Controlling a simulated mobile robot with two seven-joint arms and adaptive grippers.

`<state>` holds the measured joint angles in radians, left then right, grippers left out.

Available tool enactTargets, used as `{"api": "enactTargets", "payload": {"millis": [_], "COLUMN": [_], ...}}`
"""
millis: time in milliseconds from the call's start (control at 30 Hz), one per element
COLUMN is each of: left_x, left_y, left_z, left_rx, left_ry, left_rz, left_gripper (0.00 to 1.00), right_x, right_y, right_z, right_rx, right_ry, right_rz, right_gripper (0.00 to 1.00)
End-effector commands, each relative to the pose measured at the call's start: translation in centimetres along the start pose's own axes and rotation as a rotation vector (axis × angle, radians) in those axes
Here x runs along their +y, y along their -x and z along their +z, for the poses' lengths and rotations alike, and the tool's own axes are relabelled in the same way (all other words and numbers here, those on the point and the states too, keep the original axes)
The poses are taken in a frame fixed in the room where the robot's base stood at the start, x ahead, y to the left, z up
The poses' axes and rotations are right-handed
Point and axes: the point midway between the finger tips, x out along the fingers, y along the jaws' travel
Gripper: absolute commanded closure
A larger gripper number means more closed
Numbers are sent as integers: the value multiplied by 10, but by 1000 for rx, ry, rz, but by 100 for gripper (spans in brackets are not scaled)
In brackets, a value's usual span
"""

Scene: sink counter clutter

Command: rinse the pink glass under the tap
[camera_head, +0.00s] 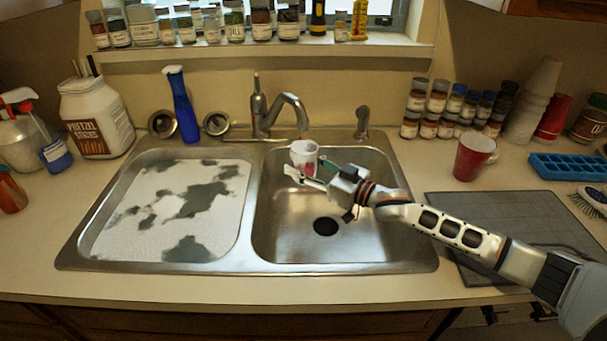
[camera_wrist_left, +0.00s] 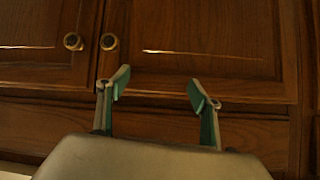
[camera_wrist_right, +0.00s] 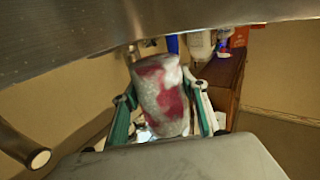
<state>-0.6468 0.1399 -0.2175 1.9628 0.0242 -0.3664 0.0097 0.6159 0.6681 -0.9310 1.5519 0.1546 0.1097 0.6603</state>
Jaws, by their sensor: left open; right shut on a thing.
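The pink glass (camera_head: 304,153) is directly below the end of the tap's spout (camera_head: 296,108), over the back of the right basin. In the right wrist view the glass (camera_wrist_right: 163,95) shows deep pink patches among whitish, foam-like ones. My right gripper (camera_head: 314,173) is shut on it, with one finger on each side. I cannot make out running water. My left gripper (camera_wrist_left: 160,84) is open and empty, facing wooden cabinet doors; it is not in the head view.
The left basin (camera_head: 250,205) holds whitish foam with dark gaps. The right basin (camera_head: 385,235) is clear around its drain. A red mug (camera_head: 474,157), a dark mat (camera_head: 520,225) and a blue ice tray (camera_head: 568,167) lie to the right.

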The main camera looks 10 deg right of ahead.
Motion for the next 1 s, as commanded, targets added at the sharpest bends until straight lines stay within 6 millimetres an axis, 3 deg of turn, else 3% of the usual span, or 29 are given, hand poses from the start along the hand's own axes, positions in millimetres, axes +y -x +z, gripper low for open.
{"api": "enactTargets", "payload": {"millis": [500, 933, 1000], "left_x": [0, 0, -1], "left_y": [-8, -8, -7], "left_z": [16, 21, 20], "left_rx": [-6, -14, -13], "left_ry": [-1, -1, -5], "left_rz": [-3, -3, -4], "left_gripper": [35, 35, 53], "right_x": [29, 32, 32], "right_y": [-26, -28, -28], "right_z": [8, 8, 8], "right_rx": [3, 3, 3], "right_ry": [1, 0, 1], "right_rz": [0, 0, 0], "right_gripper": [83, 83, 83]}}
